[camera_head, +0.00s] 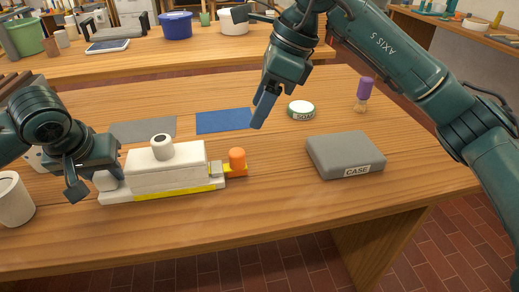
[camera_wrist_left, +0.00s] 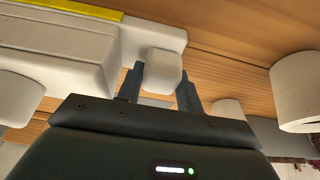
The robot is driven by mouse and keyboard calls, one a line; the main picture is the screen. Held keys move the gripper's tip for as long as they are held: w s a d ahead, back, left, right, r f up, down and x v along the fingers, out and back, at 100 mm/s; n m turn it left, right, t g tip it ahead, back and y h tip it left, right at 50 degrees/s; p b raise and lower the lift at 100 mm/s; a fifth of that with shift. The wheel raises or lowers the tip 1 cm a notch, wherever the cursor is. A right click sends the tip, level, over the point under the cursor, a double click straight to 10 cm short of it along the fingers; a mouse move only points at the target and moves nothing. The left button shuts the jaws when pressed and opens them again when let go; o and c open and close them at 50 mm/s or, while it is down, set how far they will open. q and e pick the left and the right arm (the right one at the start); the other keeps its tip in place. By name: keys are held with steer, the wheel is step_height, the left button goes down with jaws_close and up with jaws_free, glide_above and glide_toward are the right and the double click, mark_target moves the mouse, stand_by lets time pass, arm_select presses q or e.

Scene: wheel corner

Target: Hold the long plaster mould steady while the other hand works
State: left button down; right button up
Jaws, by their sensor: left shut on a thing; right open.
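The long plaster mould (camera_head: 165,178) is a white two-part block with a yellow strip along its front, lying flat on the wooden table at left. A white hollow cylinder stands up from its top (camera_head: 162,147). My left gripper (camera_head: 93,184) is shut on the rounded white knob at the mould's left end; in the left wrist view the knob (camera_wrist_left: 160,68) sits between both fingers. My right gripper (camera_head: 262,107) is open and empty, above the table to the right of the mould. The gap between its fingers is hard to see.
An orange-knobbed clamp-like piece (camera_head: 237,160) is at the mould's right end. Blue (camera_head: 223,121) and grey (camera_head: 143,130) mats lie behind. A white cup (camera_head: 14,200) stands left.

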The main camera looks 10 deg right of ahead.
arm_select(q)
steer(key=shift+s+f, duration=0.2)
steer(key=shift+f, duration=0.2)
arm_select(e)
steer(key=v, duration=1)
steer(key=shift+r, duration=0.4)
steer(key=shift+s+d, duration=0.15)
arm_select(q)
steer(key=c, duration=0.8)
jaws_free()
steer(key=shift+w+r, duration=0.1)
steer(key=shift+c, duration=0.2)
steer(key=shift+w+r, duration=0.1)
steer(key=shift+r, duration=0.1)
